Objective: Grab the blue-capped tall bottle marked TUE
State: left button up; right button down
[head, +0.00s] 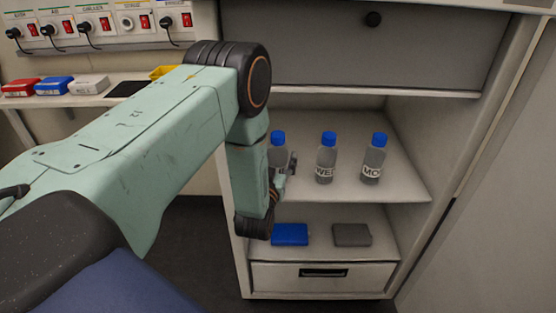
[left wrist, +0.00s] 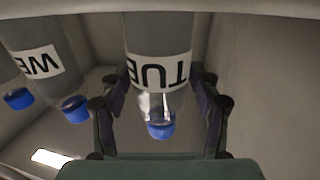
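The TUE bottle is clear and tall with a blue cap. In the left wrist view, where things appear upside down, the TUE bottle (left wrist: 158,68) stands between my left gripper's fingers (left wrist: 160,85), its label facing me. One finger is on each side, close to the bottle; the gripper looks open, and contact is not clear. In the head view the TUE bottle (head: 278,154) is the leftmost on the upper shelf, partly hidden by my left gripper (head: 283,176). My right gripper is not in view.
Two more blue-capped bottles, WE (head: 325,160) and MO (head: 373,160), stand to the right on the same shelf (head: 400,185). A blue box (head: 290,235) and a grey box (head: 351,235) lie on the shelf below. Cabinet walls enclose both shelves.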

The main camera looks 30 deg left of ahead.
pick_arm(q)
jog(key=c, duration=1)
